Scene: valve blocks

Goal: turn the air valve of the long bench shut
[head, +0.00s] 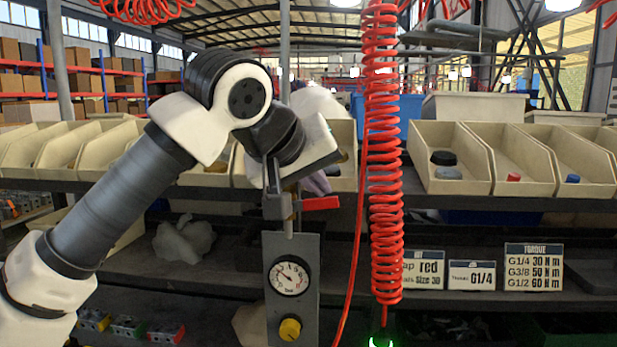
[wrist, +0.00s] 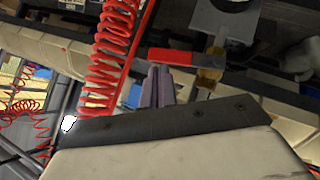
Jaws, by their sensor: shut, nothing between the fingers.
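The air valve (head: 286,207) is a brass body on the vertical pipe above a grey panel. Its red lever (head: 321,203) sticks out level to the right, crosswise to the pipe. In the wrist view the red lever (wrist: 170,57) runs leftward from the brass valve body (wrist: 210,70). My gripper (head: 318,188) points down just above the lever, its fingers partly hidden in the head view. In the wrist view my gripper (wrist: 158,75) has its two purple-grey fingers together, empty, close to the lever's outer part. I cannot tell whether they touch it.
A round gauge (head: 289,277) and a yellow knob (head: 290,328) sit on the panel below. A red coiled hose (head: 383,150) hangs close to the right of the lever. Beige bins (head: 450,160) line the shelf behind. Signs (head: 534,268) stand at lower right.

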